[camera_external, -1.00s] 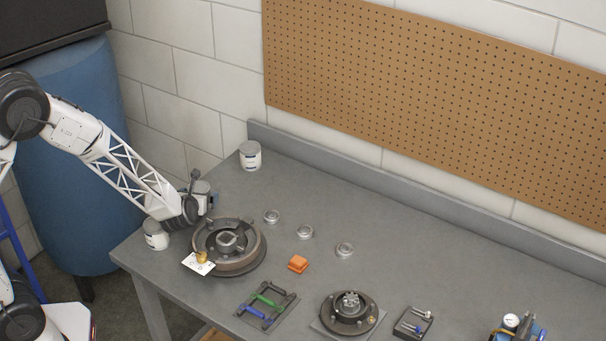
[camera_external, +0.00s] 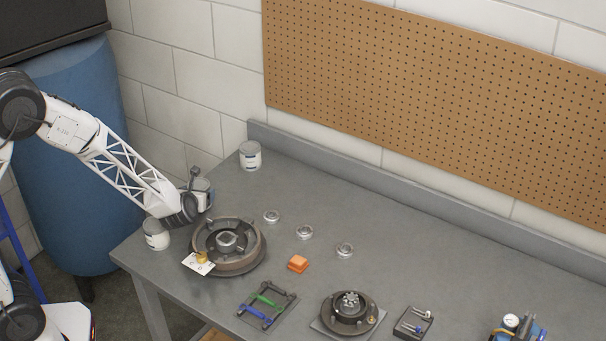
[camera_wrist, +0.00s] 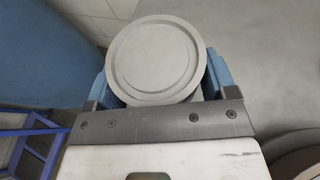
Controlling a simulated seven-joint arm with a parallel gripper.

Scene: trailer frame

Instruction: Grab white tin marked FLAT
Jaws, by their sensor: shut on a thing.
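My gripper (camera_wrist: 155,85) has its blue fingers on either side of a round, pale-lidded tin (camera_wrist: 153,60) in the wrist view and is shut on it. In the external view this white tin (camera_external: 205,186) is partly hidden behind my wrist, near the table's left end and behind the brake drum. A second white tin (camera_external: 250,155) stands upright at the back left corner. A third white tin (camera_external: 156,234) stands at the front left edge, beside my wrist. I cannot read the label on any tin.
The brake drum (camera_external: 257,243) with a white tag (camera_external: 197,265) sits close to my wrist. Several metal rings, an orange block (camera_external: 298,264), a tool tray (camera_external: 283,317) and a hub (camera_external: 350,327) lie to the right. The table between the back tin and the rings is clear.

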